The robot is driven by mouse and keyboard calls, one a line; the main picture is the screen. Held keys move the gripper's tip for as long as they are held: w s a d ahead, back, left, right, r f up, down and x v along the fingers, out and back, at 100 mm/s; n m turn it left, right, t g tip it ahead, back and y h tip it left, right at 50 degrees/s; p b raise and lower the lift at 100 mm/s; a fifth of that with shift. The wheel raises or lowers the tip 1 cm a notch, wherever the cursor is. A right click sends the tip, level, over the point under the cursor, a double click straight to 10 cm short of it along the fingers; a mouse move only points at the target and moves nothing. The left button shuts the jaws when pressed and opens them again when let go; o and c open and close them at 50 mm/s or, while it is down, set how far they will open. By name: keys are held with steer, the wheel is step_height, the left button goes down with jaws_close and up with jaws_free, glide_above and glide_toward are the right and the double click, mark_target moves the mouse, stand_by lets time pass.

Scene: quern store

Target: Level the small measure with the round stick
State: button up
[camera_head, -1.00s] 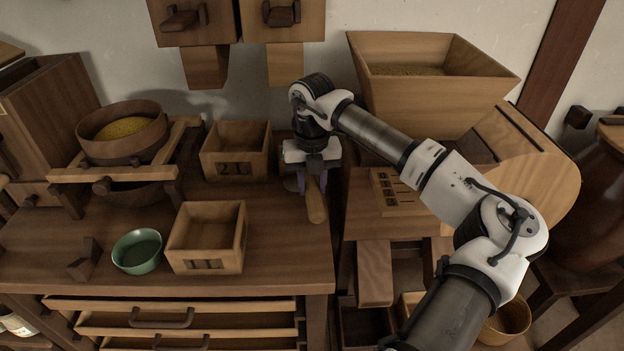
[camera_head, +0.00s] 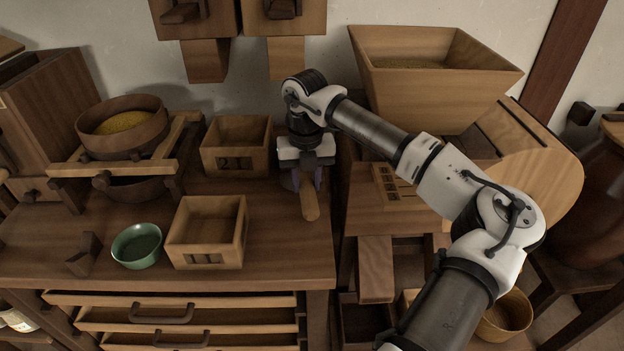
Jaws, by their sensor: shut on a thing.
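My gripper (camera_head: 308,182) points down at the right end of the bench top and is shut on the round stick (camera_head: 310,206). The stick is pale wood; its near end shows below the fingers, and the rest is hidden by the gripper. I cannot tell whether it touches the bench. Two open square wooden measures stand to the left of the gripper. The front measure (camera_head: 207,252) has dark marks on its front and looks empty. The back measure (camera_head: 236,162) is marked with a 2; its floor is hard to see. Which one is the small measure is not certain.
A green bowl (camera_head: 137,246) stands left of the front measure. A sieve with yellow meal (camera_head: 125,128) sits on a wooden frame at the back left. Bare bench top (camera_head: 282,240) lies right of the front measure.

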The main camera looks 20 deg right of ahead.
steer(key=shift+w+a, duration=0.1)
steer(key=shift+a, duration=0.5)
steer(key=shift+a, duration=0.15)
steer(key=shift+w+a, duration=0.2)
steer(key=shift+a, duration=0.7)
steer(key=shift+d+r, duration=0.1)
steer(key=shift+s+d+r+p, duration=0.1)
steer(key=shift+d+r+p, duration=0.35)
steer(key=shift+r, duration=0.65)
steer(key=shift+s+d+r+p, duration=0.1)
steer(key=shift+d+r+p, duration=0.1)
steer(key=shift+r+p, duration=0.7)
steer(key=shift+d+r+p, duration=0.3)
steer(key=shift+r+p, duration=0.05)
steer(key=shift+r, duration=0.9)
steer(key=shift+f, duration=0.1)
